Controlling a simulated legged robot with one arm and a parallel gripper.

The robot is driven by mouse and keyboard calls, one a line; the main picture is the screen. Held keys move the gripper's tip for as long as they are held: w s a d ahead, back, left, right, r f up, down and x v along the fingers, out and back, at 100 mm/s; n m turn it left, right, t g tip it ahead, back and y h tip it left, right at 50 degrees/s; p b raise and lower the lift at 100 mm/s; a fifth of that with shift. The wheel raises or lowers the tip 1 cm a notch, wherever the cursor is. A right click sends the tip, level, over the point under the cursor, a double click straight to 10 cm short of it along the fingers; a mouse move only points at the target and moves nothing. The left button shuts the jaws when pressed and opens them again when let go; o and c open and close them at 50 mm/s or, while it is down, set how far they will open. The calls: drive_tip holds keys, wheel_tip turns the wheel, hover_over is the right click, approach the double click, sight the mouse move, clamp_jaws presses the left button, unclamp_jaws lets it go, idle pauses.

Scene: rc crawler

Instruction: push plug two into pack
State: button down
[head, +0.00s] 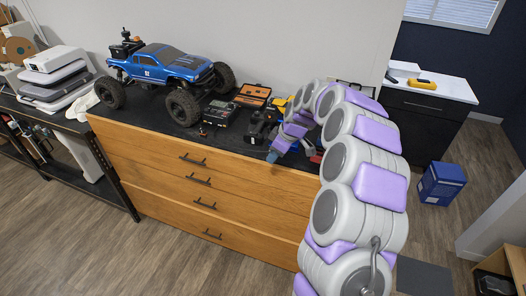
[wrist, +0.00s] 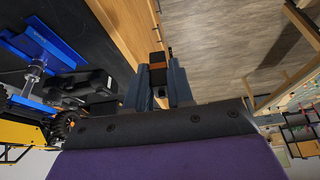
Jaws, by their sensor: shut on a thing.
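My gripper (head: 274,156) is at the front edge of the dresser top in the head view, low beside the wooden drawer front. In the wrist view my gripper (wrist: 160,88) has its two blue-grey fingers closed around a small dark piece with an orange-brown face (wrist: 157,73), which looks like a plug. The piece is held over the dresser's front edge, with floor seen beyond it. I cannot tell which plug it is. I cannot make out the pack for certain in either view, and no contact between plug and pack is visible.
A blue RC truck (head: 165,66) stands on the dark dresser top (head: 150,107). Beside it are a black charger-like box (head: 220,113), an open orange-lined case (head: 252,95) and a black device (head: 262,124). A blue stand (wrist: 45,45) and a black object (wrist: 88,84) lie left of my fingers.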

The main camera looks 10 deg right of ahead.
drive_tip(key=s+d, duration=0.8)
drive_tip(key=d, duration=0.4)
drive_tip(key=w+d+p, duration=0.4)
drive_tip(key=w, duration=0.3)
drive_tip(key=w+d+p, duration=0.3)
drive_tip(key=w+d, duration=0.2)
drive_tip(key=w, duration=0.3)
drive_tip(key=shift+w+d+p, duration=0.15)
drive_tip(key=shift+d+p, duration=0.15)
drive_tip(key=shift+p, duration=0.1)
idle(0.3)
idle(0.6)
